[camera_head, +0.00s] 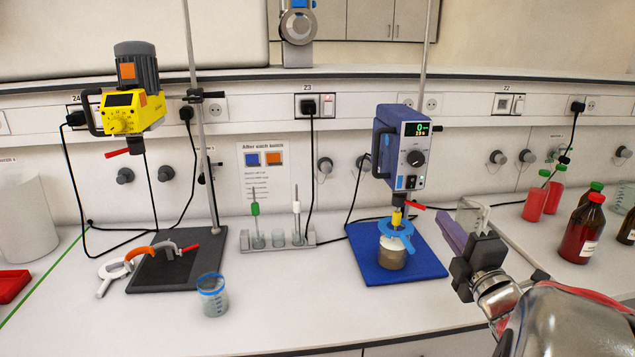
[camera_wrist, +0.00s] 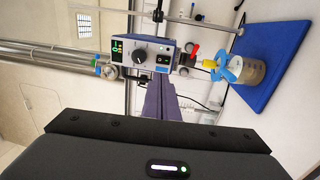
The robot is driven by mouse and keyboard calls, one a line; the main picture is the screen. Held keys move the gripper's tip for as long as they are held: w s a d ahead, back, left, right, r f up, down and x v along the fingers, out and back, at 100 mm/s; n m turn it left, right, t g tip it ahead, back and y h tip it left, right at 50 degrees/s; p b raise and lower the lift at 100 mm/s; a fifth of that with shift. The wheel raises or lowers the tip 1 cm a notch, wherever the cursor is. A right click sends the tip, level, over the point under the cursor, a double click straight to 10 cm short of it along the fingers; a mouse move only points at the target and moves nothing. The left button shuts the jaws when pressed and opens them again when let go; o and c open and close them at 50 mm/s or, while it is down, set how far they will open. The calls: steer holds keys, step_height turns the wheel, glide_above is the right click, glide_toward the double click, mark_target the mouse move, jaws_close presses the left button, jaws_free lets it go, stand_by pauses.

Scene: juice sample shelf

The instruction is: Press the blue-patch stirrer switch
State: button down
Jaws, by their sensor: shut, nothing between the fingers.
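The blue stirrer (camera_head: 388,140) hangs on a rod at centre right, with a lit display, a knob and a small dark switch (camera_head: 411,182) low on its front. In the wrist view the stirrer (camera_wrist: 150,43) is turned sideways, and the switch (camera_wrist: 163,59) shows at the right end of its face. My gripper (camera_head: 444,218) is shut and empty, to the lower right of the stirrer in the head view. In the wrist view its purple fingers (camera_wrist: 161,86) point toward the stirrer's face, near the switch; the exact gap is unclear.
A jar (camera_head: 392,258) with a blue clamp stands on a blue plate (camera_head: 425,265) under the stirrer. A yellow stirrer (camera_head: 133,112) with an orange patch is at left. A wall sign (camera_head: 266,178) shows blue and orange squares. Bottles (camera_head: 582,230) stand at right.

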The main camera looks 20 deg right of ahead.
mark_target(412, 180)
steer(key=shift+w, duration=0.15)
steer(key=x, duration=1.3)
steer(key=shift+w+d+r, duration=0.1)
steer(key=shift+w, duration=0.25)
steer(key=shift+w, duration=0.1)
